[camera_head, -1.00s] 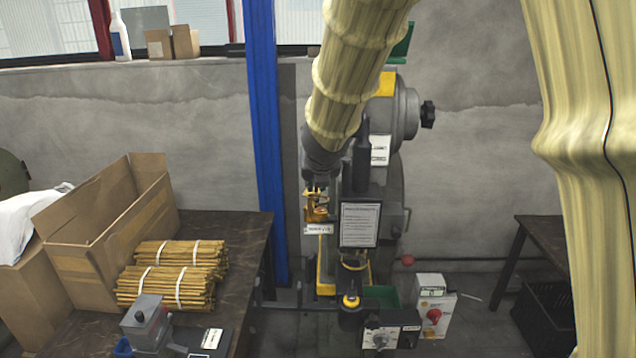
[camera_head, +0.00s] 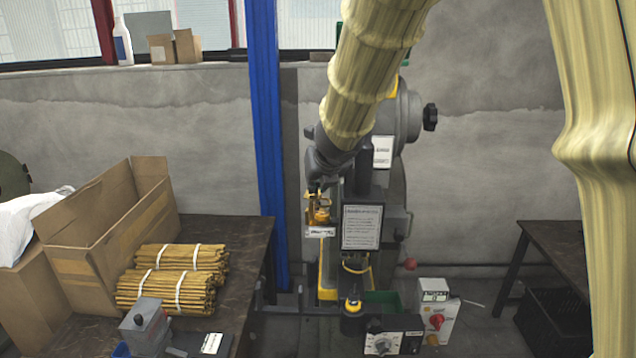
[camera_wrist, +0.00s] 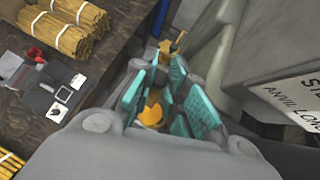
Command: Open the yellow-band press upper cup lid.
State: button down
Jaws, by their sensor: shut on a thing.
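The yellow-band press (camera_head: 398,120) is grey, with yellow partly showing behind my arm. Its small brass-orange upper cup (camera_head: 319,214) is on its left side, above a white label (camera_head: 320,232). My gripper (camera_head: 318,192) is at the top of this cup. In the wrist view, my gripper's teal pads (camera_wrist: 168,98) stand on both sides of an orange round part (camera_wrist: 152,115), which looks like the cup lid. The gripper is shut on it. The exact contact and the lid's hinge are partly hidden by the fingers, so I cannot tell how far the lid is raised.
A printed sign (camera_head: 361,227) is close right of the cup. A blue post (camera_head: 265,140) stands left of the press. The left table (camera_head: 235,245) holds bundled rods (camera_head: 165,290) and a cardboard box (camera_head: 110,235). A control box (camera_head: 436,318) with a red knob stands lower right.

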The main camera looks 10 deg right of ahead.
jog(key=shift+w+a+n+y+b, duration=0.1)
jog(key=shift+n+y+b, duration=0.3)
jog(key=shift+n, duration=0.15)
jog(key=shift+w+a+n+y+b, duration=0.1)
jog(key=shift+n+y+b, duration=0.25)
jog(key=shift+n, duration=0.2)
jog(key=c, duration=1.4)
grip_release()
jog(key=shift+s, duration=0.1)
jog(key=shift+s+d+r+m+h+p, duration=0.1)
jog(key=shift+s+m+h+p, duration=0.05)
jog(key=shift+m+h+p, duration=0.75)
jog(key=shift+m, duration=0.5)
jog(key=shift+d+p, duration=0.15)
jog(key=shift+p, duration=0.15)
jog(key=shift+s+m+h+p, duration=0.15)
jog(key=shift+m+h+p, duration=0.4)
jog(key=shift+m+h, duration=0.15)
